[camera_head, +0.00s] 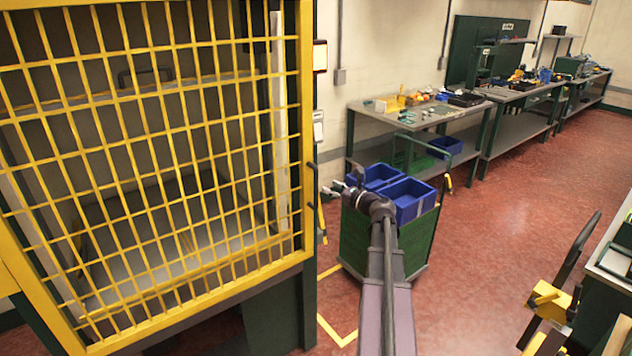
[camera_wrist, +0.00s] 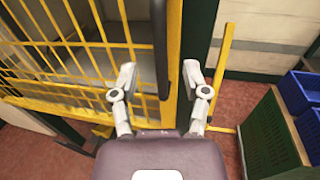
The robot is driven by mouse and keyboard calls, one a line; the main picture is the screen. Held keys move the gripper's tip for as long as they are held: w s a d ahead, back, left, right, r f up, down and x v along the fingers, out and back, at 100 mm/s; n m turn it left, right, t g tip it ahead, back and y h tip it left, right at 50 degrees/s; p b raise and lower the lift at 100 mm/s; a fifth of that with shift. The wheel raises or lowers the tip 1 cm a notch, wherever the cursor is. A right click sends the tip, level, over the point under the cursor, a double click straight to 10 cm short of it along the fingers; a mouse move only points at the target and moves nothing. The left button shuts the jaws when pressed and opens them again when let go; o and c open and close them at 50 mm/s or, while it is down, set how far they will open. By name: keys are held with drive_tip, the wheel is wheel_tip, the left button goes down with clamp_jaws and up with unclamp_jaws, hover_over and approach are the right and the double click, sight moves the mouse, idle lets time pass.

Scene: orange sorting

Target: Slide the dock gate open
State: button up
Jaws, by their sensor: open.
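The dock gate (camera_head: 303,120) is a yellow mesh panel on the left of the head view, standing across the front of a bay. In the wrist view its yellow edge (camera_wrist: 173,70) runs beside a dark green post. A black vertical handle (camera_head: 314,190) is on the gate's right edge; in the wrist view the handle (camera_wrist: 160,40) stands ahead, in line with the gap between my fingers. My gripper (camera_head: 333,188) is open and empty, just right of the handle in the head view. In the wrist view my gripper (camera_wrist: 160,74) shows both fingers spread, one either side of the handle's line; contact cannot be told.
A green cart (camera_head: 368,242) with blue bins (camera_head: 408,199) stands close right of the gate, behind my arm. Workbenches (camera_head: 425,118) line the back wall. A yellow and black object (camera_head: 545,300) stands at lower right. The red floor between is clear.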

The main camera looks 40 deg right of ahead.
drive_tip(key=shift+w+a, duration=0.25)
drive_tip(key=shift+w, duration=0.9)
drive_tip(key=shift+w+a, duration=0.2)
drive_tip(key=shift+w, duration=0.95)
drive_tip(key=shift+w+a, duration=0.25)
drive_tip(key=shift+w, duration=0.9)
clamp_jaws()
